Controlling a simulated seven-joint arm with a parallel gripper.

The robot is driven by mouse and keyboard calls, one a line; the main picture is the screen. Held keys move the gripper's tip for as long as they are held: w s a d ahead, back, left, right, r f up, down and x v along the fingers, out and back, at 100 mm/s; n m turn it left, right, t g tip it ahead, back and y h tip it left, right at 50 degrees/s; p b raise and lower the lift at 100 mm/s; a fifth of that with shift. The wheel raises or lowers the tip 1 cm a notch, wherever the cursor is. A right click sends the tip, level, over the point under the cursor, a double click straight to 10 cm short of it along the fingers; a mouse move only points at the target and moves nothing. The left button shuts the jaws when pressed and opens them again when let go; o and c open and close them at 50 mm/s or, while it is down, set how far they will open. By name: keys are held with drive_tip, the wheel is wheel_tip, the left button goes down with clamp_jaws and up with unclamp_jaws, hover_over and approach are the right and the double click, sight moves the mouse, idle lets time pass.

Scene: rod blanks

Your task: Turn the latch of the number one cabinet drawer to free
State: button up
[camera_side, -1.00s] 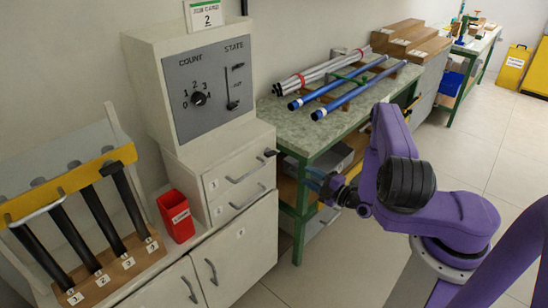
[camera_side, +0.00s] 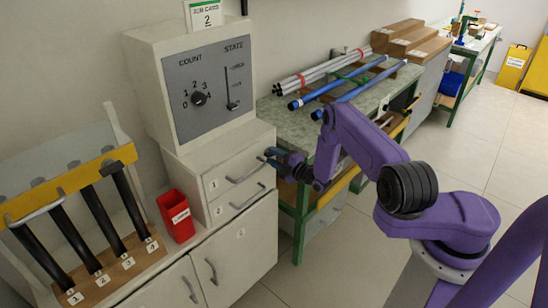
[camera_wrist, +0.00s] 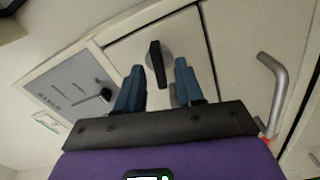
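The number one drawer (camera_side: 222,170) is shut in the upper part of the white cabinet, with a bar handle on its front. Its latch (camera_wrist: 158,62) is a black bar on a round grey plate in the wrist view, nearly upright there and slightly tilted. My gripper (camera_side: 271,156) is at the right end of the drawer front in the side view and hides the latch. In the wrist view my gripper (camera_wrist: 158,82) is open, its two blue fingers apart, with the latch showing in the gap between them. I cannot tell whether a finger touches it.
The drawer's handle (camera_wrist: 275,85) is right of the fingers in the wrist view. A grey control panel (camera_side: 205,90) stands above the drawers. A red bin (camera_side: 176,215) is left of them. The green-legged bench (camera_side: 275,113) with rods is close to the right of my gripper.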

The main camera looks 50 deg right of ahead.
drive_tip(key=shift+w, duration=0.25)
clamp_jaws()
